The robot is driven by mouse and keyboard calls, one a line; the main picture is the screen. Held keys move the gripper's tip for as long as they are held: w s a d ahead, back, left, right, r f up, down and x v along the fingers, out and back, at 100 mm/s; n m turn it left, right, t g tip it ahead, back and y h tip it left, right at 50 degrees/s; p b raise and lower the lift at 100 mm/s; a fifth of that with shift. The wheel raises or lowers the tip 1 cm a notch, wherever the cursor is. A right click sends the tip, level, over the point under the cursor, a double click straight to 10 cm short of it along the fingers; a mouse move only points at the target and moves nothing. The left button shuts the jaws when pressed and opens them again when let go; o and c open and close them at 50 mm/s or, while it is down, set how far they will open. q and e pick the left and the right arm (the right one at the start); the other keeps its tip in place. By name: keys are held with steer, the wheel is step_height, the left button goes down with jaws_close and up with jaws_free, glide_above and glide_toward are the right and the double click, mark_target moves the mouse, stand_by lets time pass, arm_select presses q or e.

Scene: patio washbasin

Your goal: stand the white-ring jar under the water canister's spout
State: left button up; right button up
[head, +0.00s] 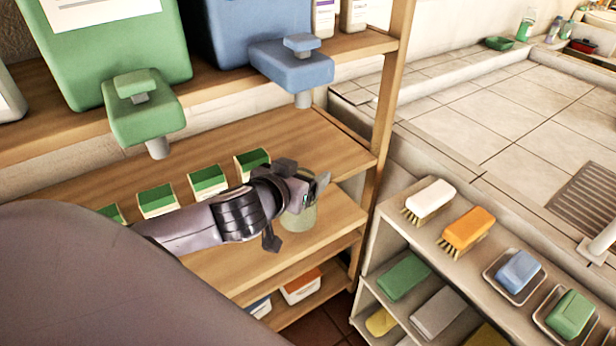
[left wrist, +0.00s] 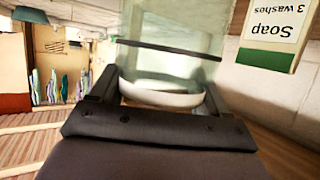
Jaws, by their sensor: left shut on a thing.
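The white-ring jar (head: 300,224) is pale greenish glass and looks upright at the front right of the middle shelf. My left gripper (head: 309,192) is shut on it and covers part of it. The left wrist view shows the jar's glass (left wrist: 170,60) and white ring (left wrist: 165,96) between the fingers. Whether its base touches the shelf is unclear. A blue canister (head: 240,35) with a blue tap and grey spout (head: 303,99) stands on the upper shelf, above the jar. A green canister (head: 115,45) stands to its left. Neither label is readable. My right gripper is not in view.
Several green-topped soap boxes (head: 207,181) stand in a row behind my left arm; one also shows in the left wrist view (left wrist: 274,30). A wooden post (head: 390,95) bounds the shelf on the right. A low rack (head: 432,218) at right holds brushes and soap dishes.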

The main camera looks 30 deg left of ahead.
arm_select(q)
steer(key=shift+w+a+f, duration=0.1)
steer(key=shift+w+f, duration=0.6)
steer(key=shift+f, duration=0.2)
steer(key=shift+w+a+f, duration=0.1)
steer(key=shift+w+f, duration=0.55)
steer(key=shift+f, duration=0.2)
steer(key=shift+f, duration=0.2)
steer(key=o, duration=1.6)
steer(key=shift+r, duration=0.1)
steer(key=shift+r, duration=0.1)
steer(key=v, duration=1.2)
steer(key=shift+d+p, duration=0.1)
steer(key=shift+p, duration=0.2)
